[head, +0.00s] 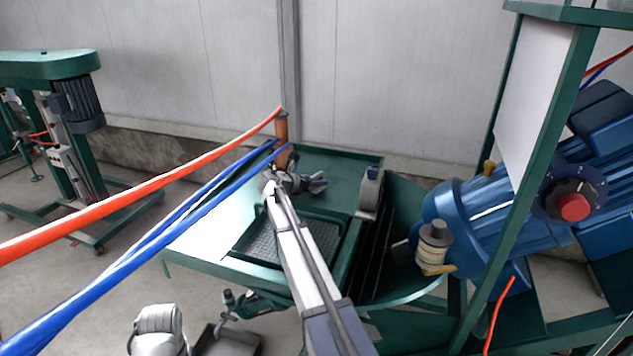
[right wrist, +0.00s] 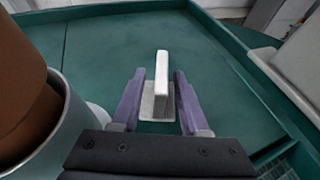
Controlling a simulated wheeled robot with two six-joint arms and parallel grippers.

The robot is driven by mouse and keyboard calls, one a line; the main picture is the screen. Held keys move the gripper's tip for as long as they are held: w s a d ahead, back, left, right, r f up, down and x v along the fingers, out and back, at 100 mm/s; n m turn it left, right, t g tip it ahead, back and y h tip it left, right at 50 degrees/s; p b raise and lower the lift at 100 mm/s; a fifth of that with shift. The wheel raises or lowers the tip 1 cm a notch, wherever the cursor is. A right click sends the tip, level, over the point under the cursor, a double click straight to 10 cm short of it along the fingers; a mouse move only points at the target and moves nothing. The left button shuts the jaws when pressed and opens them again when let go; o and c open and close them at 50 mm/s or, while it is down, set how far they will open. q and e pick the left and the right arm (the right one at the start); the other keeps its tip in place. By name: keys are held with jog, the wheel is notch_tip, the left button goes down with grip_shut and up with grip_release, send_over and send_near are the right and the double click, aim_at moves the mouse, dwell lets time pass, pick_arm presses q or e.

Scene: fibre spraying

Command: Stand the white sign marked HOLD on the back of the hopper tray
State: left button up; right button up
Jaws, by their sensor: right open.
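A white sign (right wrist: 161,70) stands on the green tray in the right wrist view. It shows nearly edge-on, with a pale foot (right wrist: 150,104) below, and no lettering is readable. My right gripper (right wrist: 158,88) is open, with its two purple-grey fingers on either side of the sign; I cannot tell whether they touch it. In the head view my right gripper (head: 312,183) is over the green tray surface (head: 340,168), and I cannot make out the sign there.
A brown cylinder (head: 281,140) stands close to my right gripper, also at the left of the right wrist view (right wrist: 20,90). A grey block (head: 370,192) stands on the tray's right side. Red (head: 150,187) and blue (head: 165,225) hoses cross the left.

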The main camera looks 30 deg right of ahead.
jog(key=shift+r, duration=0.1)
jog(key=shift+a+r+p, duration=0.1)
jog(key=shift+r+p, duration=0.1)
jog(key=shift+p, duration=0.1)
jog(key=p+v, duration=0.4)
jog(key=v, duration=0.6)
jog(key=shift+s+a+r, duration=0.1)
jog(key=shift+a+r, duration=0.05)
jog(key=shift+a, duration=0.1)
jog(key=shift+s+a+r, duration=0.15)
jog(key=shift+a, duration=0.4)
